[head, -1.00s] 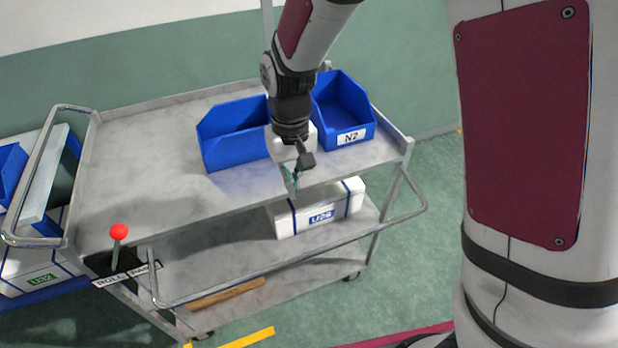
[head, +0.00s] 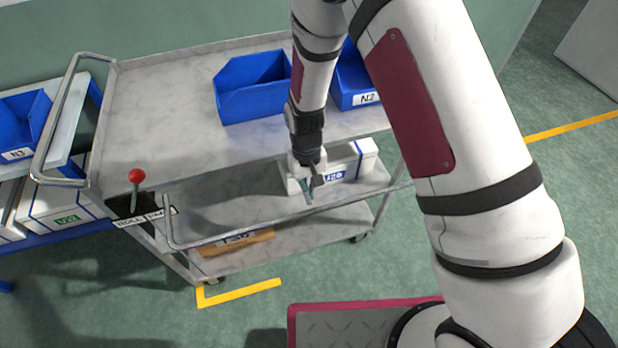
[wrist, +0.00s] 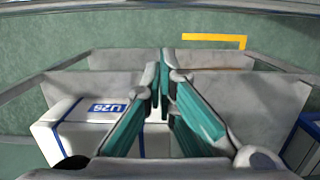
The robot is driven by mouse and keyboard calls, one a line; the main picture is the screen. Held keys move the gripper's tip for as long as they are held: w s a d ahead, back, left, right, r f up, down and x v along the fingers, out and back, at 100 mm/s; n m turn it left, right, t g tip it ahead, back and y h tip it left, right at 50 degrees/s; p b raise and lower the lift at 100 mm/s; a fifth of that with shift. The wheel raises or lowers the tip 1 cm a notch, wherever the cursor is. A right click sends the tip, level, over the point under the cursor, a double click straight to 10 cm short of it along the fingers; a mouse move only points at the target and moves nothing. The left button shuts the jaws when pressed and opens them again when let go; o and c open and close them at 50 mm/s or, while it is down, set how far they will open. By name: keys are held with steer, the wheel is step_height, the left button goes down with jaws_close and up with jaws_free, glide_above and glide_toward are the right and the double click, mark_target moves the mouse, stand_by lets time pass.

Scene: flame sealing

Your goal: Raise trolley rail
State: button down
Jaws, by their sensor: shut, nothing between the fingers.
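The trolley (head: 160,95) is a grey metal cart with a top tray and lower shelves. A grey tubular rail (head: 235,232) runs along its front side, below the level of the top tray. My gripper (head: 309,196) points down at the front of the trolley, its fingertips close to the rail. I cannot tell whether they touch it. In the wrist view, the teal-padded fingers (wrist: 164,62) meet at their tips with nothing held. A red-knobbed lever (head: 136,188) stands at the front left corner by a partly readable label.
Blue bins (head: 252,88) stand on the top tray, one marked N2 (head: 365,98). A white box marked U26 (head: 355,160) sits on the shelf behind my gripper and also shows in the wrist view (wrist: 85,120). Another rack with bins (head: 25,115) stands left.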

steer(key=s+r+p, duration=0.1)
steer(key=s+r, duration=0.1)
steer(key=shift+s+d+p, duration=0.35)
steer(key=shift+s+p, duration=0.05)
stand_by(0.4)
